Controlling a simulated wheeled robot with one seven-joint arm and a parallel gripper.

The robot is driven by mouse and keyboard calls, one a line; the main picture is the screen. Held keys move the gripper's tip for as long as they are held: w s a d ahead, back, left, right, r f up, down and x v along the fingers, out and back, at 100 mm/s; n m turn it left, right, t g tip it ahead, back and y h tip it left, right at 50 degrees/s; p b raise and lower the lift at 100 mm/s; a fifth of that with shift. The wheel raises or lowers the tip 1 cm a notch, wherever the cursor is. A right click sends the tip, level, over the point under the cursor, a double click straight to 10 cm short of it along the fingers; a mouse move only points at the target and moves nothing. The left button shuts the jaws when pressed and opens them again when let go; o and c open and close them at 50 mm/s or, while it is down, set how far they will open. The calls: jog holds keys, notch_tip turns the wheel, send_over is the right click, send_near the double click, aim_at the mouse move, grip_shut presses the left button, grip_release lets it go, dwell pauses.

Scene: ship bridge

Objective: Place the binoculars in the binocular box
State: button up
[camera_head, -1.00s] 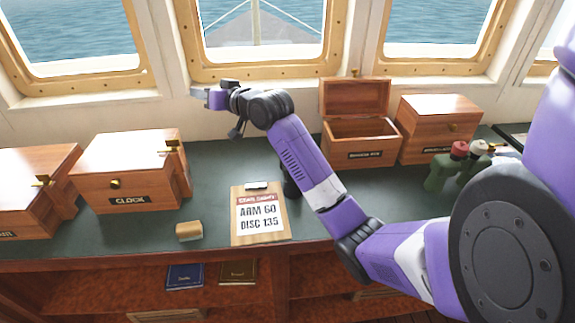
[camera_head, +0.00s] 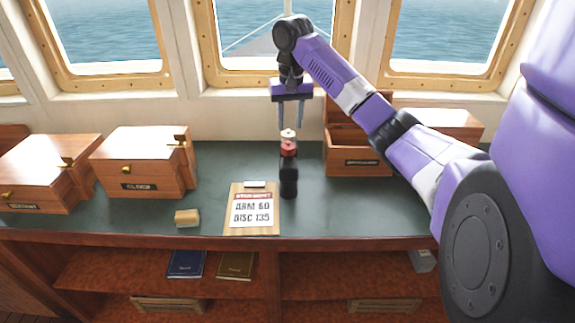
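A closed wooden box (camera_head: 452,118) is partly hidden behind my arm. A clock box (camera_head: 125,175) and another box (camera_head: 35,180) stand at left. A clipboard (camera_head: 238,220) and a small tan block (camera_head: 187,217) lie near the front edge. Bare counter lies between.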

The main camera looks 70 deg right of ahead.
aim_at(290, 138)
jog(key=f+b, duration=0.1)
jog(key=f, duration=0.5)
jog(key=shift+d, duration=0.2)
jog(key=f, duration=0.4)
jog(key=f+p, duration=0.1)
jog(key=f, duration=0.1)
jog(key=shift+w+d, duration=0.3)
jog(key=shift+d, duration=0.1)
jog(key=shift+c, duration=0.3)
jog(key=shift+r, duration=0.1)
grip_shut()
jog(key=shift+r, duration=0.2)
